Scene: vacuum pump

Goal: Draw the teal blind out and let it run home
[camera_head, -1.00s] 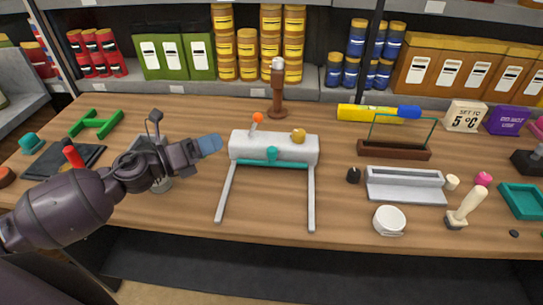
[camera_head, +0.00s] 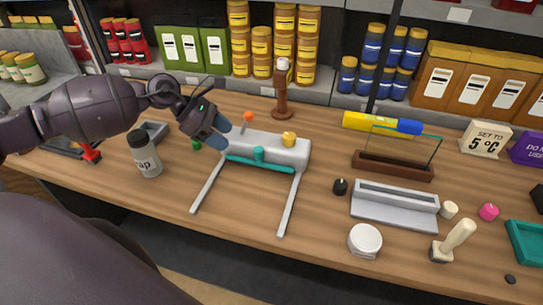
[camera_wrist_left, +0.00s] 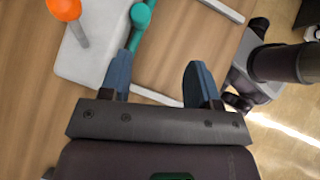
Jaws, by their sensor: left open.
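The teal blind (camera_head: 276,166) shows as a narrow bar with a round teal pull along the housing's front, between two grey rails (camera_head: 208,183). My left gripper (camera_head: 219,130) is open and empty at the housing's left end. In the left wrist view its blue fingers (camera_wrist_left: 160,80) are apart, and the left finger lies close to the teal bar (camera_wrist_left: 134,38); I cannot tell whether they touch. My right gripper is not in view.
A labelled grey bottle (camera_head: 145,155) stands left of the rails. A black weight (camera_head: 340,187), a grey tray-like block (camera_head: 395,206) and a white jar (camera_head: 365,240) stand to the right. A brown peg stand (camera_head: 283,95) is behind. The table between the rails is clear.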

